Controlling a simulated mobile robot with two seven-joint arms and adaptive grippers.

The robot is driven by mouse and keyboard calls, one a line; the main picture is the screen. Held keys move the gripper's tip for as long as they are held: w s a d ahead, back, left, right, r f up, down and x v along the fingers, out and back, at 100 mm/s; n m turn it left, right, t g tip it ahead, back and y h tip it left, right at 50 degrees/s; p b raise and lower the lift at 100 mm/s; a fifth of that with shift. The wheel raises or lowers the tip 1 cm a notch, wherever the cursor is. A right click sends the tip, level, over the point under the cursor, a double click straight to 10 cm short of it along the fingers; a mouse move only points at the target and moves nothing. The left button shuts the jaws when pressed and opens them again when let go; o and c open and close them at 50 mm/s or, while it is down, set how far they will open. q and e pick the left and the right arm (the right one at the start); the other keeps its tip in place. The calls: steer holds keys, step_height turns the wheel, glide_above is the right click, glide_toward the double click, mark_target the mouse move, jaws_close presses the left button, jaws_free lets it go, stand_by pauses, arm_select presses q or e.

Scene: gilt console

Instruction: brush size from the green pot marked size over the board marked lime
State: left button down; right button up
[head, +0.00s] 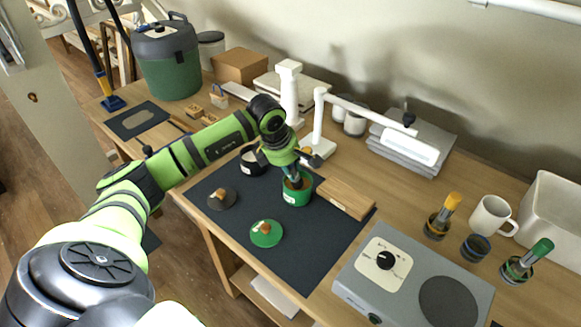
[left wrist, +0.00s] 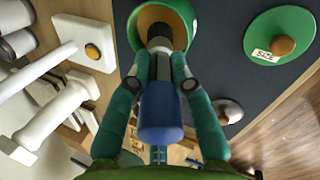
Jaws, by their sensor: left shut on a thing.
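The green pot (head: 297,190) stands uncovered on the dark mat (head: 300,240); it also shows in the left wrist view (left wrist: 186,10). My left gripper (head: 291,168) is above the pot, shut on a blue-handled brush (left wrist: 160,118). The brush points down into the pot's mouth, its tip hidden inside. A green lid (head: 266,233) with a wooden knob lies on the mat; its label reads SIZE in the left wrist view (left wrist: 284,47). A pale wooden board (head: 345,197) lies right of the pot; its small label is too small to read. My right gripper is not in view.
A black pot (head: 252,161) and dark lid (head: 222,198) are left of the green pot. A white lamp (head: 317,130) stands behind. A grey hotplate (head: 415,285), brush holders and a mug (head: 490,215) are at right. The mat's front is clear.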

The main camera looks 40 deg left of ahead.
arm_select(q)
steer(key=shift+f, duration=0.1)
stand_by(1.3)
steer(key=shift+r+p, duration=1.7)
steer(key=shift+r, duration=1.85)
